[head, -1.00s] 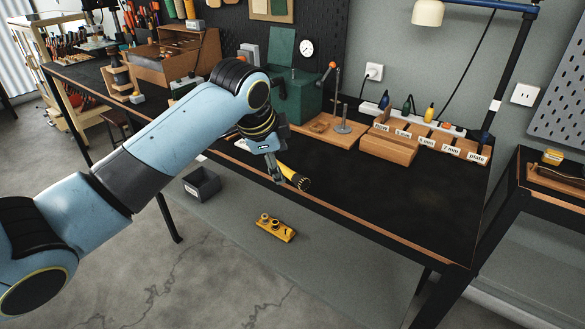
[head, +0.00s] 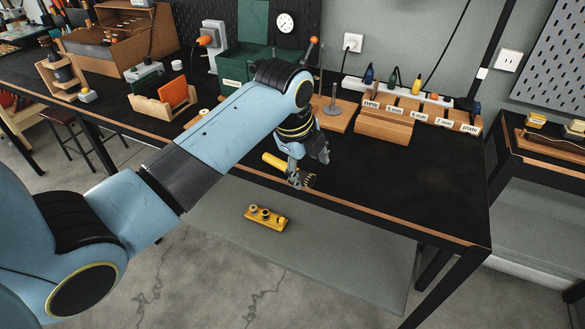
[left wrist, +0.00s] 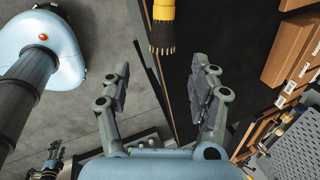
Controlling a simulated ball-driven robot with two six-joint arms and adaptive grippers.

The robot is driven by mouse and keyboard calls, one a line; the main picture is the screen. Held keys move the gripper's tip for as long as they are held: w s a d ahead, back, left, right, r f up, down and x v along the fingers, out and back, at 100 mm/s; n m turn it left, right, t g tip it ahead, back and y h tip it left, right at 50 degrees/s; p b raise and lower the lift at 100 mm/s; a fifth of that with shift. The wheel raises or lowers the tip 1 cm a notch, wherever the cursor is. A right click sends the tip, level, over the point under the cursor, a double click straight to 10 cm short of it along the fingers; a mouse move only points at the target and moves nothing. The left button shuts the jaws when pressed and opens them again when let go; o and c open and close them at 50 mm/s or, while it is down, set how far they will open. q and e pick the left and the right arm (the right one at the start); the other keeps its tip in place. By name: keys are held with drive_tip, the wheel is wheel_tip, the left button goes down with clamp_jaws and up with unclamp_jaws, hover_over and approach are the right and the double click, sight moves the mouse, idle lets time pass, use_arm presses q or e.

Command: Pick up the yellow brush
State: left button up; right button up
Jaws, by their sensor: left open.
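The yellow brush (head: 274,160) lies at the front edge of the dark workbench, its yellow handle to the left and its dark bristle end to the right. My left gripper (head: 308,166) is over the bristle end and hides part of the brush. In the left wrist view the fingers of the left gripper (left wrist: 162,88) are wide apart with nothing between them. The brush (left wrist: 163,22) shows there beyond the fingertips, bristles towards the gripper, handle cut off by the top edge. A small dark gripper, likely my right one (left wrist: 50,162), shows at the lower left; its jaws are unclear.
The workbench (head: 400,195) is bare to the right of the brush. A labelled wooden rack (head: 385,127), a wooden base with metal posts (head: 334,110) and a green box (head: 238,68) stand behind. A yellow block with knobs (head: 265,217) shows below the bench edge.

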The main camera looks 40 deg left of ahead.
sight(311, 178)
use_arm(q)
drive_tip(key=shift+w+a+f, duration=0.15)
drive_tip(key=shift+f, duration=0.2)
drive_tip(key=x, duration=0.3)
drive_tip(key=shift+w+r+p, duration=0.1)
drive_tip(key=shift+p, duration=0.25)
drive_tip(key=shift+x, duration=1.05)
use_arm(e)
drive_tip(key=shift+s+a+r, duration=0.1)
drive_tip(key=shift+a+r, duration=0.05)
drive_tip(key=shift+a, duration=0.35)
drive_tip(key=shift+s+a+r, duration=0.1)
drive_tip(key=shift+a, duration=0.35)
use_arm(q)
drive_tip(key=shift+c, duration=1)
drive_tip(key=c, duration=1.1)
use_arm(e)
drive_tip(key=shift+d, duration=0.2)
